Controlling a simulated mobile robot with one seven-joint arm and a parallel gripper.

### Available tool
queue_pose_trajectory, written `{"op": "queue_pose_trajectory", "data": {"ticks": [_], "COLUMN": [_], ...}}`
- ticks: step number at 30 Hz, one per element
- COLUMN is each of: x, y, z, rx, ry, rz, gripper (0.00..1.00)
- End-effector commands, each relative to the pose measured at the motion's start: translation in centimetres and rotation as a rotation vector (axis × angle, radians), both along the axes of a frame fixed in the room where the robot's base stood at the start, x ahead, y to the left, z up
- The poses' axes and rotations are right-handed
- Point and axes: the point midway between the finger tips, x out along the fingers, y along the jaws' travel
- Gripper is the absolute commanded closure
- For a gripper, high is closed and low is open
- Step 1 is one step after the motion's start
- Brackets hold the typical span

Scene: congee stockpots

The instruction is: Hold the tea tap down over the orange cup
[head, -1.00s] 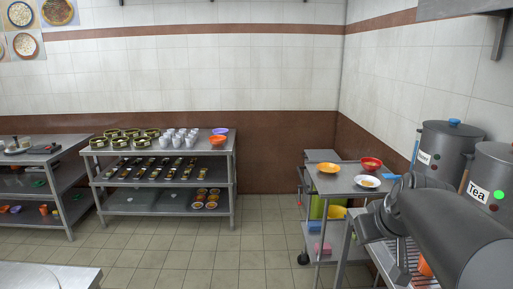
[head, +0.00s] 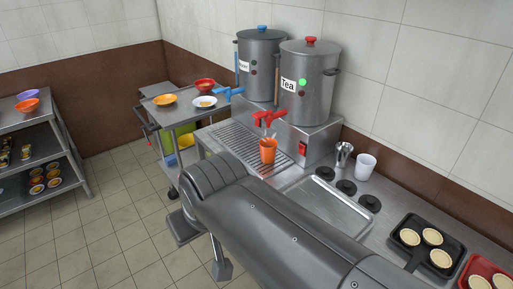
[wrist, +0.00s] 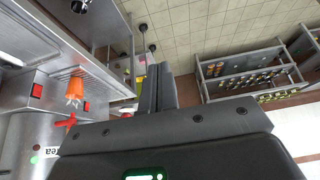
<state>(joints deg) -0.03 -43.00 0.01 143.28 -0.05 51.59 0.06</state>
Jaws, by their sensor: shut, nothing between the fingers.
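The orange cup (head: 268,151) stands upright on the slatted drip tray below the red tea tap (head: 270,119). The tap is on the grey urn labelled "Tea" (head: 309,85), which has a lit green light. In the wrist view the cup (wrist: 75,88) and the red tap (wrist: 66,122) show at the left, and the picture is turned over. My gripper (wrist: 160,78) is shut and empty, apart from both cup and tap. I cannot tell what is in the cup.
A second urn (head: 261,60) with a blue tap (head: 229,93) stands behind the tea urn. A trolley with bowls (head: 164,100) is at the far end. A metal cup (head: 343,153), a white cup (head: 365,166) and a black tart tray (head: 425,243) sit on the counter.

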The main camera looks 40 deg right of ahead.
Motion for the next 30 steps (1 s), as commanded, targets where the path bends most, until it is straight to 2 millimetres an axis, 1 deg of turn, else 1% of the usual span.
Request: {"op": "queue_pose_trajectory", "data": {"ticks": [12, 14, 17, 20, 23, 26, 29, 30], "x": [0.1, 0.3, 1.2, 3.0, 5.3, 7.9, 10.4, 11.4], "y": [0.0, -0.1, -0.5, -1.3, -2.7, -4.5, -6.8, -7.8], "z": [0.1, 0.2, 0.9, 2.1, 3.7, 5.1, 6.5, 7.0], "rx": [0.0, 0.001, 0.006, 0.015, 0.029, 0.041, 0.052, 0.055], "ry": [0.0, 0.0, 0.003, 0.004, 0.002, -0.005, -0.02, -0.026], "rz": [0.0, 0.0, -0.003, -0.007, -0.007, -0.005, -0.003, -0.001], "gripper": [1.0, 1.0, 1.0, 1.0, 1.0, 1.0, 1.0, 1.0]}}
